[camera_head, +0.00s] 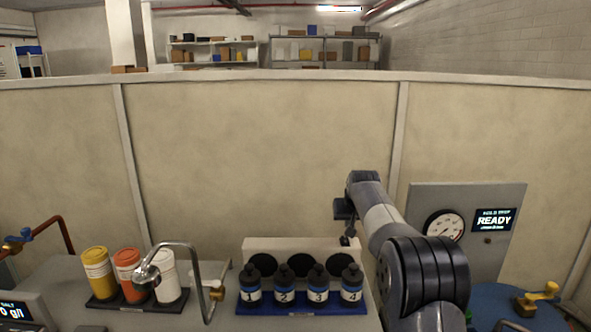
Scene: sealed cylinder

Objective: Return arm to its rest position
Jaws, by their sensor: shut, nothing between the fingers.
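My arm (385,225) rises from the lower right and reaches forward over the right end of the bench. My gripper (348,238) is at its far end, small in the picture, pointing down. It is shut and holds nothing. It hangs above and behind bottle 4 (352,284), apart from it, in front of the beige wall panel.
Bottles numbered 1 to 4 stand in a blue rack (300,309) before a pale block (290,243) with dark round openings. A curved metal tap (190,250) and yellow, orange and white jars stand left. A gauge panel (468,200) reading READY and a blue drum (490,300) are right.

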